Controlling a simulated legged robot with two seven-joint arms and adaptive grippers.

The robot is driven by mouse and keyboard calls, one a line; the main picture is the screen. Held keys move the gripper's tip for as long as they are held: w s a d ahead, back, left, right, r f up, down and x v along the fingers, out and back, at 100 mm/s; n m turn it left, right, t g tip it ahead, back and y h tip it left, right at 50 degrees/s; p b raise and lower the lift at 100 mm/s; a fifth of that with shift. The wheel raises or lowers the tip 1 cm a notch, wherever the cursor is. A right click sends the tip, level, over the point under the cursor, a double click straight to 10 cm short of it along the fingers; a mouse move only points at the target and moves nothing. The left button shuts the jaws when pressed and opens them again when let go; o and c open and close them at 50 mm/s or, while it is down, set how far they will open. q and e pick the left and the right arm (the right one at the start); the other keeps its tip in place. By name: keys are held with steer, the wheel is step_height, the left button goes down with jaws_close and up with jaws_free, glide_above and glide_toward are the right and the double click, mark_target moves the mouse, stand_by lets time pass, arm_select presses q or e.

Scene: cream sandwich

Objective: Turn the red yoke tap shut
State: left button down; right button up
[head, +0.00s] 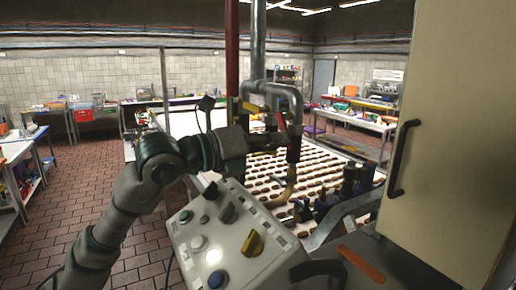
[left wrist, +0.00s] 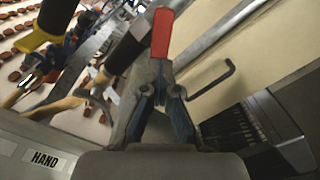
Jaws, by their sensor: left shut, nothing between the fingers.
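A red handle (left wrist: 162,32) also shows at the top middle of the left wrist view, beyond my fingers. My left gripper (head: 274,140) is shut and empty in front of the pipe nozzle in the head view. In the left wrist view my gripper (left wrist: 155,72) points toward the red handle, and I cannot tell whether they touch. The tap's body is hard to make out. My right gripper is not in view.
A control panel (head: 190,258) with knobs stands below my left arm. A tray table of brown biscuits (head: 330,170) lies behind. The cream cabinet (head: 450,110) with a black handle (head: 402,160) blocks the right. Grey pipes (head: 258,45) hang near my gripper.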

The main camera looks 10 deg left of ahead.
mark_target(285, 124)
arm_select(q)
steer(key=shift+s+d+r+n+b, duration=0.25)
steer(key=shift+r+n+b, duration=0.25)
steer(key=shift+n, duration=0.75)
steer(key=shift+s+d+r+n+b, duration=0.2)
steer(key=shift+d+r+n+b, duration=0.25)
steer(key=shift+n, duration=0.75)
steer(key=shift+s+d+r+n+b, duration=0.1)
steer(key=shift+s+r+n+b, duration=0.15)
steer(key=shift+n+b, duration=0.7)
steer(key=shift+r+n, duration=0.25)
steer(key=shift+n, duration=0.45)
steer(key=shift+r+n, duration=0.25)
steer(key=shift+n, duration=0.35)
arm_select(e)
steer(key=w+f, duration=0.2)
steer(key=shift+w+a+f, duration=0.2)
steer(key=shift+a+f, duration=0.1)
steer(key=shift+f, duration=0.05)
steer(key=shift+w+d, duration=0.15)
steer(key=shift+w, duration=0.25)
